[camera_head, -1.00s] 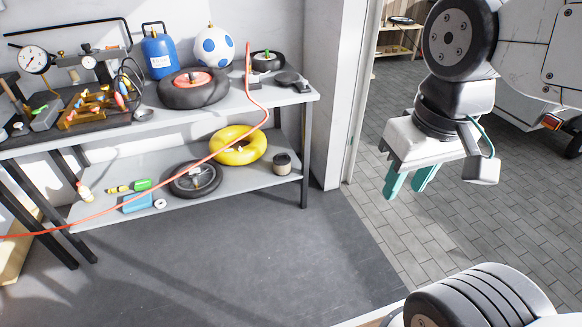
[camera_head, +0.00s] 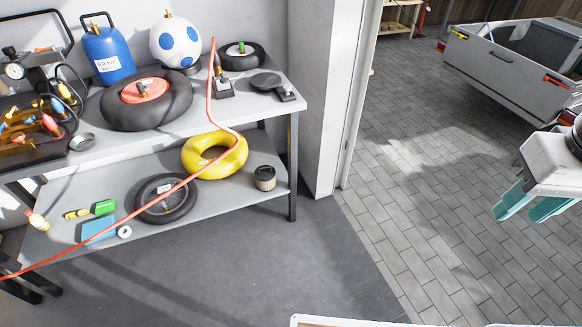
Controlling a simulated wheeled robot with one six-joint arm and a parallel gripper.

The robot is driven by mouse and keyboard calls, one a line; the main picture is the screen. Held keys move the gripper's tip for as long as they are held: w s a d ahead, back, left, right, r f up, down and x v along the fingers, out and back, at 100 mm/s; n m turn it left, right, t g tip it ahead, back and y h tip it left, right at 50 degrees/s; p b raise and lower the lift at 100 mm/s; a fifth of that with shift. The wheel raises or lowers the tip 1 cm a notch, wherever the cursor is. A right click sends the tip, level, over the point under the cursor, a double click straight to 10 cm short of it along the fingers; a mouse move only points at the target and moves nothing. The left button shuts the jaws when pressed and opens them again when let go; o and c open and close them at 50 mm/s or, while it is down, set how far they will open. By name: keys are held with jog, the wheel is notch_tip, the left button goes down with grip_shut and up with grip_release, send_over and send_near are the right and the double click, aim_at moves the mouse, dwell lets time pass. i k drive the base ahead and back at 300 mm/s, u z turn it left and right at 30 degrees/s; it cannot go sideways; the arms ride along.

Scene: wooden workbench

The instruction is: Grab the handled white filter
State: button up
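No white filter with a handle can be picked out for certain. A small round canister (camera_head: 265,178) with a dark top and a pale band stands on the right of the lower shelf; I cannot make out a handle on it. A small white ring-shaped piece (camera_head: 124,231) lies at the front left of that shelf. My gripper (camera_head: 530,206) is at the right edge, partly cut off by the frame. Its two teal fingers point down and stand apart, with nothing seen between them. It is over the tiled floor, well away from the bench.
The grey bench (camera_head: 190,118) has a lower shelf. An orange hose (camera_head: 210,90) hangs across both levels. A yellow ring (camera_head: 214,155) and a black wheel (camera_head: 166,198) lie left of the canister. A white pillar (camera_head: 325,90) stands right of the bench. The floor in front is clear.

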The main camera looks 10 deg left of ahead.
aim_at(264, 176)
jog(key=u, duration=0.3)
jog(key=i, duration=0.9)
jog(key=u, duration=0.65)
